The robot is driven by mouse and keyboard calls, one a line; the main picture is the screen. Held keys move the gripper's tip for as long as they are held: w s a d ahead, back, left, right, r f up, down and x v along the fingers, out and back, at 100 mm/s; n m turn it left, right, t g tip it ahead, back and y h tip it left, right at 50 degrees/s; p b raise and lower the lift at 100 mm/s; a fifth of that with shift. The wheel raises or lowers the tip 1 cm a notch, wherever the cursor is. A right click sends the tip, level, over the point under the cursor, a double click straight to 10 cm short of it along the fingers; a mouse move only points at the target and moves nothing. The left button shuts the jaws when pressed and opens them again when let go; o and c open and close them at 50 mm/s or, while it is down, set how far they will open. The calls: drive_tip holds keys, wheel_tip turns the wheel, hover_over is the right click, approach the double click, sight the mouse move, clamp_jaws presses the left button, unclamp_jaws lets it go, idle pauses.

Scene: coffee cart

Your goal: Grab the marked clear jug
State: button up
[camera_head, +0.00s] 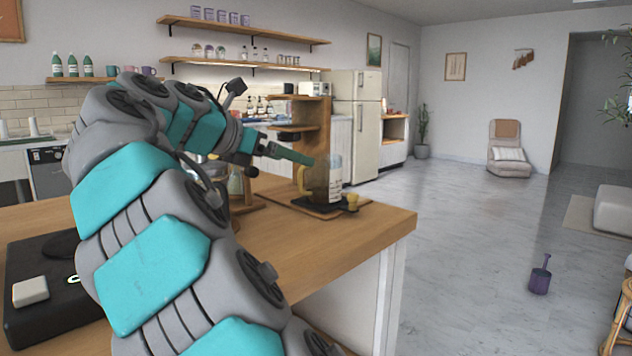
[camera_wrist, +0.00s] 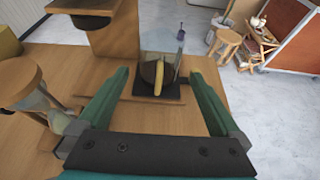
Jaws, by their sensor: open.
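The clear jug (camera_head: 335,182) with dark contents, printed marks on its side and a tan-yellow handle stands upright on a dark pad near the counter's far right corner. In the wrist view the jug (camera_wrist: 149,71) is straight ahead, its handle (camera_wrist: 158,78) facing me. My gripper (camera_head: 311,160) is open at the handle side of the jug, near its upper part. In the wrist view its green fingers (camera_wrist: 159,74) spread to either side of the jug and handle in the picture. Nothing is held. I cannot tell whether the fingertips touch the jug.
A wooden shelf stand (camera_head: 312,112) rises behind the jug. A small yellow item (camera_head: 352,202) sits right of the jug. A black device (camera_head: 45,325) lies at front left. The counter's right side (camera_head: 370,240) is clear.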

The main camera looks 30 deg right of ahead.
sight(318, 180)
drive_tip(key=x, duration=0.7)
drive_tip(key=shift+d+f+b, duration=0.15)
drive_tip(key=shift+f+b, duration=0.1)
drive_tip(key=shift+b, duration=0.15)
drive_tip(key=shift+c, duration=0.2)
drive_tip(key=c, duration=1.1)
drive_tip(key=shift+r, duration=0.1)
